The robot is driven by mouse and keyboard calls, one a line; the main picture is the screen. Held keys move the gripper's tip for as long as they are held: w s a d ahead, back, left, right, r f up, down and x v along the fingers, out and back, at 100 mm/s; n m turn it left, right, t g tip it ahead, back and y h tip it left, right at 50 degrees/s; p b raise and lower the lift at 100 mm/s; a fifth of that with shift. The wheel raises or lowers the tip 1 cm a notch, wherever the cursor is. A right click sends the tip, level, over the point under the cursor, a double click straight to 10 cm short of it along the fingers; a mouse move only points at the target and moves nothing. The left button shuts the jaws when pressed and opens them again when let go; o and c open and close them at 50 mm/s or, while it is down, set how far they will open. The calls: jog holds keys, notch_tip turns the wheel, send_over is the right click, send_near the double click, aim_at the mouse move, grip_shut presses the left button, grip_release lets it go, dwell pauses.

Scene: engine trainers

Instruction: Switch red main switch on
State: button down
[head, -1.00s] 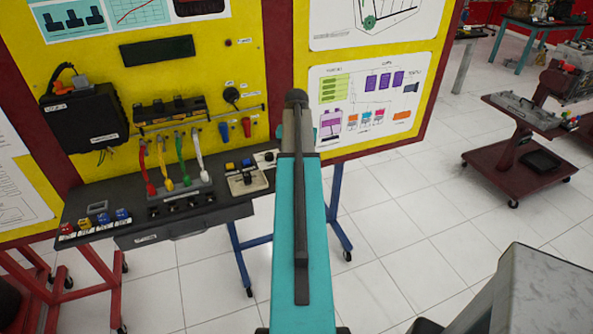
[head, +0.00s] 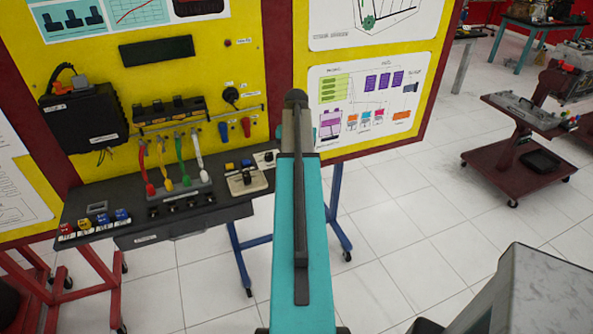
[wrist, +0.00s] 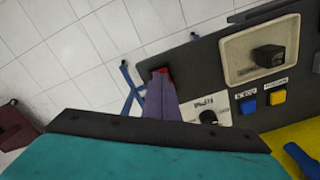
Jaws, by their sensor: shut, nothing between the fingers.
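A small red part (wrist: 161,72) shows at the bench panel's edge in the wrist view, right at the tip of my shut gripper (wrist: 161,85). It may be the red main switch, mostly hidden by the fingers; I cannot tell whether they touch it, nor its position. In the head view my teal arm hides this spot and the gripper, and no red switch can be made out there. Beside the fingers, a pale plate with a black knob (wrist: 208,117) shows in the wrist view, also in the head view (head: 268,157).
A beige plate (head: 239,186) with a black rotary knob sits on the dark bench (head: 130,215), near a blue button (wrist: 248,105) and a yellow button (wrist: 278,97). A yellow board (head: 215,75) rises behind.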

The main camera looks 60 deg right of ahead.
jog(key=shift+f+b, duration=0.3)
jog(key=shift+f, duration=0.45)
dwell(1.2)
jog(key=shift+r, duration=0.1)
notch_tip(320, 180, up, 7)
jog(key=p, duration=0.4)
dwell(0.8)
dwell(0.4)
